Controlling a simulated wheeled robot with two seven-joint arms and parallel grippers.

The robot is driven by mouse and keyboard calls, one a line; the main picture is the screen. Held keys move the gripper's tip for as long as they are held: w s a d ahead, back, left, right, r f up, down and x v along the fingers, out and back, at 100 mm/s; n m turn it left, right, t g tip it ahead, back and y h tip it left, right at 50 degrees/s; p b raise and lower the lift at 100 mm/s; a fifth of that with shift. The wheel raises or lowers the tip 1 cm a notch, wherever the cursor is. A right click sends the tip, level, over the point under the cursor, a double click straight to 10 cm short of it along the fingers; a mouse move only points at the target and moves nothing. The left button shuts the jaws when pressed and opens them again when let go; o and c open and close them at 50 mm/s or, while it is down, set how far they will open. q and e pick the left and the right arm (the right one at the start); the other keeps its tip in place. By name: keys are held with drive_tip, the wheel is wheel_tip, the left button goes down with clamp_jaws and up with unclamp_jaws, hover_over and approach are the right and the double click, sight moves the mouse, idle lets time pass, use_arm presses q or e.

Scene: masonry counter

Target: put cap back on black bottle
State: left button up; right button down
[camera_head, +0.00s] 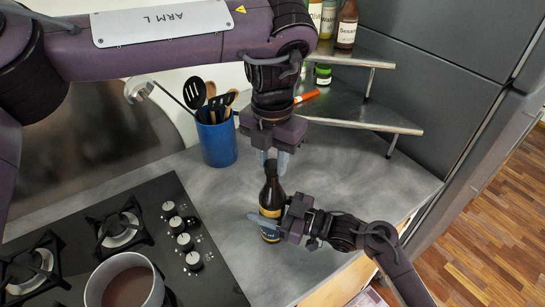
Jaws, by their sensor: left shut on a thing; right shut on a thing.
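The black bottle (270,192) stands upright on the grey counter, with a label low on its body. My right gripper (268,221) comes in from the right and is shut on the bottle's lower body. My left gripper (273,160) points straight down over the bottle's top and is shut, with its fingers on either side of the bottle's mouth. The cap is mostly hidden between those fingers; I cannot tell whether it touches the bottle's rim.
A blue utensil pot (217,142) stands left of my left gripper. The black stove (120,245) with a saucepan (125,284) is at the lower left. A metal corner shelf (350,105) with jars and bottles stands behind. The counter (370,180) right of the bottle is clear.

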use_arm(q)
drive_tip(key=o, duration=1.1)
drive_tip(key=shift+o, duration=0.2)
drive_tip(key=shift+r, duration=0.1)
wheel_tip(320, 180, up, 12)
use_arm(e)
drive_tip(key=shift+c, duration=2.2)
unclamp_jaws()
drive_tip(key=shift+d, duration=0.1)
